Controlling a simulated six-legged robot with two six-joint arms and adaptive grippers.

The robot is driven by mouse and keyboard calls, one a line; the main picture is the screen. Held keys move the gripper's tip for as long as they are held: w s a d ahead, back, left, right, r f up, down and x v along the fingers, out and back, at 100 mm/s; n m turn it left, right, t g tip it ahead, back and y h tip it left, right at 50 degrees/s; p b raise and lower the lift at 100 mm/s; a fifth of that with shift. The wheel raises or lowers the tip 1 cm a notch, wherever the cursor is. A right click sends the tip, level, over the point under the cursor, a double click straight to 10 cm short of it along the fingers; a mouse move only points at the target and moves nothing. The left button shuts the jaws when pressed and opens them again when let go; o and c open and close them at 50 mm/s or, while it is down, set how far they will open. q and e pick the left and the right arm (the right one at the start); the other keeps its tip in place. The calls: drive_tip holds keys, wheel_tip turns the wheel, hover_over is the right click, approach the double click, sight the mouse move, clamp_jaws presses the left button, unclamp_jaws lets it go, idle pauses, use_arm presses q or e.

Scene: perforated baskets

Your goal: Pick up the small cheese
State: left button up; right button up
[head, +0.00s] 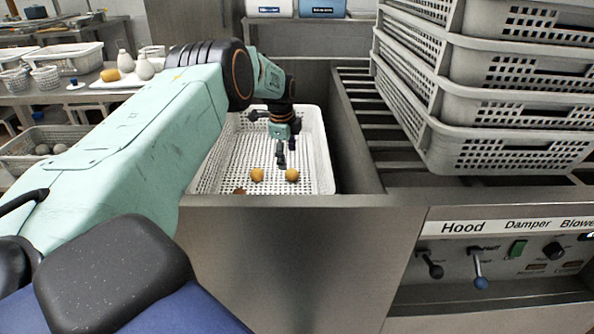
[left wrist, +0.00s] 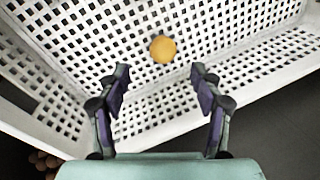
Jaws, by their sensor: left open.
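Two small round yellow-orange pieces lie in a white perforated basket (head: 320,150) in the head view: a left piece (head: 257,175) and a right piece (head: 292,175). I cannot tell for sure which is the small cheese. My left gripper (head: 281,160) is open and empty, pointing down over the basket, just above and behind the two pieces in the picture. In the left wrist view one round orange piece (left wrist: 163,49) shows beyond the open fingertips (left wrist: 160,75), roughly centred between them and apart from them. My right gripper is not in view.
The basket sits in a metal well with a steel front panel (head: 290,260). Stacked white baskets (head: 500,140) stand on the rack at the right. A brown item (head: 239,190) lies at the basket's near left. A counter with bottles (head: 125,60) is at the back left.

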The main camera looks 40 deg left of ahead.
sight(291, 170)
use_arm(q)
drive_tip(key=shift+w+d+f+b, duration=0.1)
drive_tip(key=shift+w+f+b, duration=0.15)
drive_tip(key=shift+w+f, duration=0.25)
drive_tip(key=shift+w+f+b, duration=0.2)
drive_tip(key=shift+w+f, duration=0.05)
drive_tip(key=shift+f, duration=0.4)
drive_tip(key=shift+s+f+b, duration=0.3)
drive_tip(key=shift+f+b, duration=0.05)
drive_tip(key=shift+b, duration=0.05)
drive_tip(key=b+x, duration=0.2)
drive_tip(key=x, duration=0.2)
drive_tip(key=shift+w+f+b, duration=0.2)
drive_tip(key=shift+b, duration=0.2)
drive_tip(key=shift+a+f+b, duration=0.2)
drive_tip(key=shift+f+b, duration=0.05)
drive_tip(key=shift+b, duration=0.05)
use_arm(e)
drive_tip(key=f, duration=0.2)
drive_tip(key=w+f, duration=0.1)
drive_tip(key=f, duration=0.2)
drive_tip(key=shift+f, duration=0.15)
use_arm(q)
drive_tip(key=shift+w+d+f, duration=0.1)
drive_tip(key=shift+w, duration=0.05)
drive_tip(key=shift+c, duration=0.4)
drive_tip(key=shift+c, duration=1.4)
drive_tip(key=c, duration=0.8)
